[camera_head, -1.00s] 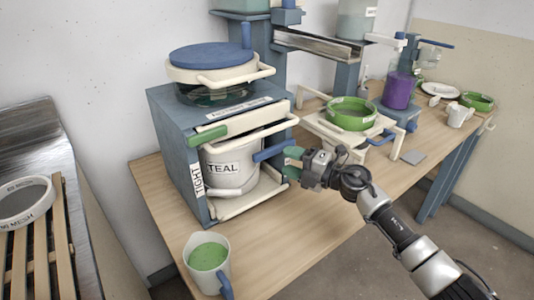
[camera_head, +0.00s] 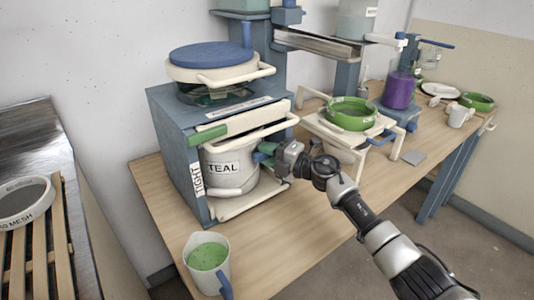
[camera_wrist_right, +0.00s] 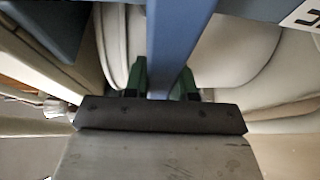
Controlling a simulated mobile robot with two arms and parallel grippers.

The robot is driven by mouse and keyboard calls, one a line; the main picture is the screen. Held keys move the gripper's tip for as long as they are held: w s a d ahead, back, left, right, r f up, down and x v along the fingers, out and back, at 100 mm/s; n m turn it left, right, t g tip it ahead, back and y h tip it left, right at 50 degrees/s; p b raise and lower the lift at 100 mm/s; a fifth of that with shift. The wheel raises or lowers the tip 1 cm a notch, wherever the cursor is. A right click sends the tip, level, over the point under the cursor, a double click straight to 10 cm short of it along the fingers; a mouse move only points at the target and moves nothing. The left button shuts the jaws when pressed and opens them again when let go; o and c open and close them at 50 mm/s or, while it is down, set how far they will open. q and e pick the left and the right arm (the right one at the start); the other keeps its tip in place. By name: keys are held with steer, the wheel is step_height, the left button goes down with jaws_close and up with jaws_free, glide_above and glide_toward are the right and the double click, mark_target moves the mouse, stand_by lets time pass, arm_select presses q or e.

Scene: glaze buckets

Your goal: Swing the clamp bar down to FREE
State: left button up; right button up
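The clamp bar is a cream bar (camera_head: 250,135) across the front of the blue press frame (camera_head: 175,150), with a blue handle (camera_head: 261,156) at its right end. A white TIGHT label (camera_head: 198,180) is on the frame's front left post; I cannot read a FREE label. My right gripper (camera_head: 268,151) is at the blue handle. In the right wrist view the blue handle (camera_wrist_right: 175,45) runs between the green fingertips (camera_wrist_right: 162,82), one on each side. I cannot tell whether they press on it. My left gripper is out of view.
A TEAL bucket (camera_head: 228,168) stands inside the frame. A mug of green glaze (camera_head: 207,262) is at the table's front edge. A stand with a green sieve (camera_head: 350,114) is right of my gripper. Bare table (camera_head: 275,240) lies in front.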

jaws_close()
steer(key=shift+f, duration=0.1)
steer(key=shift+w+d+f+n+g+h+p, duration=0.15)
steer(key=shift+f+n+h, duration=0.3)
steer(key=shift+f+n, duration=0.45)
steer(key=shift+w+d+f+n+g+h+p, duration=0.15)
steer(key=shift+d+f+n+h+p, duration=0.15)
steer(key=shift+f+n+h, duration=0.55)
steer(key=shift+w+d+f+n+h+p, duration=0.1)
steer(key=shift+w+d+f+n+p, duration=0.1)
steer(key=shift+f+n, duration=0.7)
steer(key=shift+r+n, duration=0.25)
steer(key=shift+n, duration=0.1)
steer(key=o, duration=0.6)
jaws_free()
steer(key=shift+o, duration=0.2)
steer(key=shift+r, duration=0.1)
